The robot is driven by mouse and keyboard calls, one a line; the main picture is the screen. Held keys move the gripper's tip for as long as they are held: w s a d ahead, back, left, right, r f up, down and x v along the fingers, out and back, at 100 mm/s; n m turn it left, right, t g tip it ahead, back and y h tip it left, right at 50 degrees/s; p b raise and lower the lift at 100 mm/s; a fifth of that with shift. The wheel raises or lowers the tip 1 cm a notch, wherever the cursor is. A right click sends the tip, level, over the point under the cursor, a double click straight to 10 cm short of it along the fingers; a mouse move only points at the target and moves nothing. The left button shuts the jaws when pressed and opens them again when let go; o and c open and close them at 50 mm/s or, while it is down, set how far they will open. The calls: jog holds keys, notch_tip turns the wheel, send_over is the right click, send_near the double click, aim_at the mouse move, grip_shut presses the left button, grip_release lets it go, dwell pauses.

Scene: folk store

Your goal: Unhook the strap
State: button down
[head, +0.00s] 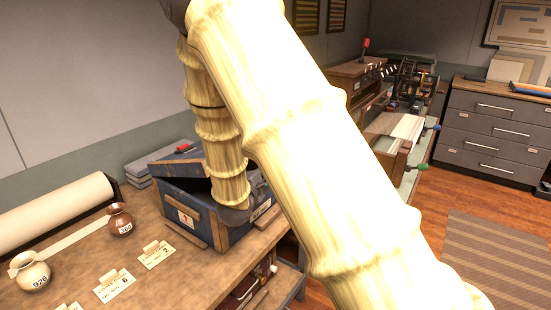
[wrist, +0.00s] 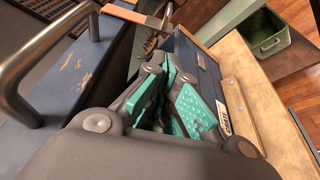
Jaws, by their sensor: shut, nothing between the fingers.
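A blue case (head: 185,215) with wooden trim stands on the brown worktable in the head view, its lid (head: 165,165) raised at a slant. In the wrist view, my gripper (wrist: 168,72), with teal finger pads, is shut and empty over the case (wrist: 195,57). An orange-brown band (wrist: 125,13), possibly the strap, lies beyond the fingers near the top edge, beside a metal bar. I cannot tell whether it is hooked or whether the fingers touch it. In the head view, my arm hides the fingers and much of the case's right side.
A metal handle (wrist: 25,65) is close at the left of the wrist view. Pots (head: 120,220), numbered cards (head: 115,283) and a paper roll (head: 55,210) occupy the table's left side. A green bin (wrist: 268,38) is beyond the case. Drawers (head: 490,130) stand at the far right.

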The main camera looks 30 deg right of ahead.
jog(key=p+x, duration=0.1)
jog(key=x, duration=1.1)
jog(key=shift+w+p, duration=0.1)
jog(key=shift+p, duration=0.2)
